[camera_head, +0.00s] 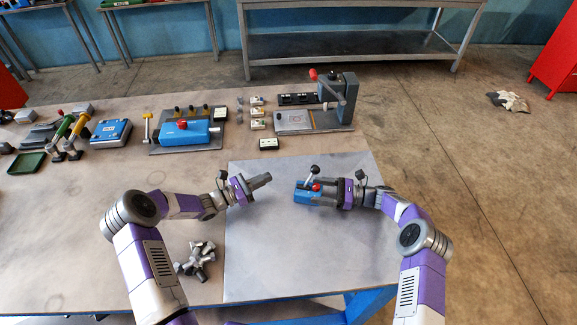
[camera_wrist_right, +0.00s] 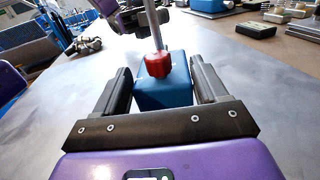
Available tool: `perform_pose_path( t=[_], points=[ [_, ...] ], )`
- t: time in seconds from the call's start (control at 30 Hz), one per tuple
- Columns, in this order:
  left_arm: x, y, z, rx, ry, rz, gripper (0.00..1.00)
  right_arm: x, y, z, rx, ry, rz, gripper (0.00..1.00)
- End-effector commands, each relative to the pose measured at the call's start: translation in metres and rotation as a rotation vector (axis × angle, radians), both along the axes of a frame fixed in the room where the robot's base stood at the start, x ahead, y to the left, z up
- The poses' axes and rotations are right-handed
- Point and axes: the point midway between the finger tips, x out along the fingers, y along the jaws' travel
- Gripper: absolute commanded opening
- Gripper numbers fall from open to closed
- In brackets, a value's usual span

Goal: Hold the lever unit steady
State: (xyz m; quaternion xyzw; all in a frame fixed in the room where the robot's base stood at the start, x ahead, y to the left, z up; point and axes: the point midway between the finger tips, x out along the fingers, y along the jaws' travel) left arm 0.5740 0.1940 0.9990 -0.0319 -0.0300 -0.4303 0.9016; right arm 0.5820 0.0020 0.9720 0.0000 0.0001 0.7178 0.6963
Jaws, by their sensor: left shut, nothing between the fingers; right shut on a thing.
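The lever unit (camera_head: 307,197) is a small blue block with a red knob on top and a thin lever with a dark ball end. It is over the grey mat in the head view and also shows in the right wrist view (camera_wrist_right: 165,92). My right gripper (camera_head: 322,192) is shut on the lever unit, one finger on each side of the blue block. I cannot tell whether the block touches the mat. My left gripper (camera_head: 268,179) is shut and empty, to the left of the lever unit, pointing towards it and apart from it.
A grey mat (camera_head: 260,270) covers the right part of the table. A pile of metal pieces (camera_head: 196,258) lies near the left arm. A blue device on a plate (camera_head: 185,133), a press with a red-tipped handle (camera_head: 341,98) and several small boxes stand at the back.

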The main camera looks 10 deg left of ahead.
Motion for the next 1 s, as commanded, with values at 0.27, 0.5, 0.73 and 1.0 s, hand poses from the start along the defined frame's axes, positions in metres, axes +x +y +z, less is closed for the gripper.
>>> perform_pose_path(
  t=[0.27, 0.5, 0.73, 1.0],
  points=[
    [0.000, 0.000, 0.000, 0.000, 0.000, 0.000, 0.00, 0.000, 0.000, 0.001, 0.001, -0.001, 0.000, 1.00],
    [0.000, 0.000, 0.000, 0.001, -0.001, 0.000, 0.00, 0.000, -0.002, 0.000, 0.001, 0.000, -0.001, 1.00],
    [0.000, 0.000, 0.000, 0.001, -0.001, 0.000, 0.00, 0.002, -0.034, 0.000, 0.000, -0.001, -0.004, 1.00],
    [0.000, 0.000, 0.000, 0.001, -0.001, 0.000, 0.00, 0.003, -0.092, 0.000, 0.000, -0.001, -0.004, 1.00]
  ],
)
